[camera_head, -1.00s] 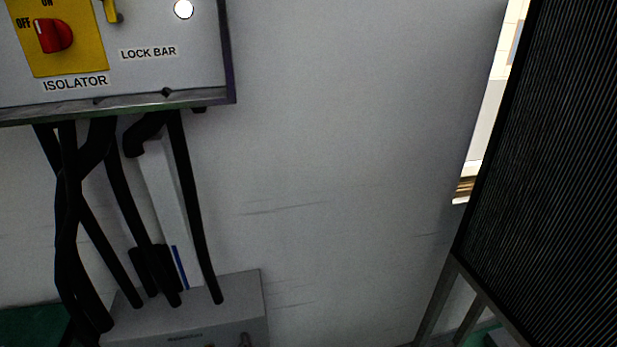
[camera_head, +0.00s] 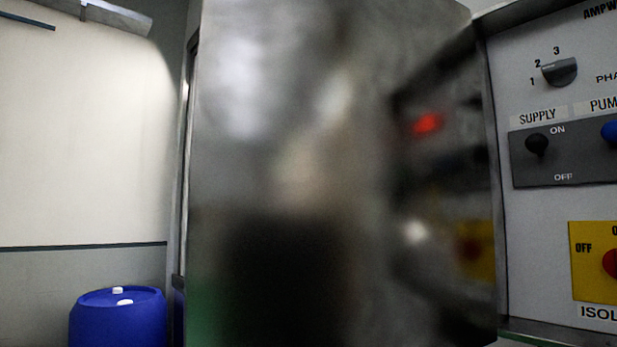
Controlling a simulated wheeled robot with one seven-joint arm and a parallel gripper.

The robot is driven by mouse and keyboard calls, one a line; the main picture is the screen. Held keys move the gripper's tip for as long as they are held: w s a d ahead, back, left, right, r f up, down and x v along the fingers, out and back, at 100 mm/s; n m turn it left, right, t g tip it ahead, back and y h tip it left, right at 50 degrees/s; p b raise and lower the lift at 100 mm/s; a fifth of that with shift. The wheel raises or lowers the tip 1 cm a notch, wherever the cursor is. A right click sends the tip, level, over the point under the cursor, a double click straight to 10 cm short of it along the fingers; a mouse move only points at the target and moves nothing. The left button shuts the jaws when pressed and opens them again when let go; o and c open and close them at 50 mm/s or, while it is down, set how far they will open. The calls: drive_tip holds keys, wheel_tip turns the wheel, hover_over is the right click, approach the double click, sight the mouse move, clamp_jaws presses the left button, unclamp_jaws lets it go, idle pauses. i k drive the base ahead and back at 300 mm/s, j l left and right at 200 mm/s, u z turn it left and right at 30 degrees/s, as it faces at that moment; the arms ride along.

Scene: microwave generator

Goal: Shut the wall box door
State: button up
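The wall box door (camera_head: 300,170) is a large metal panel with a blurred, mirror-like surface. It fills the middle of the head view and stands open, swung out to the left of the wall box. The wall box (camera_head: 535,95) is at the right, with its front panel uncovered. The panel carries a rotary knob (camera_head: 560,71), a supply switch (camera_head: 537,144) and a yellow isolator plate (camera_head: 592,250) with a red knob. The right part of the box is cut off by the picture edge. My gripper is not in view.
A blue drum (camera_head: 118,316) stands at the lower left, beyond the door. A pale wall (camera_head: 80,150) with a dark stripe lies behind it. A light-coloured fitting (camera_head: 115,15) hangs at the top left.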

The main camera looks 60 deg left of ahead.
sight(339, 192)
drive_tip(key=k+j+u, duration=0.15)
drive_tip(key=j, duration=0.75)
drive_tip(key=j+u, duration=0.15)
drive_tip(key=j, duration=0.8)
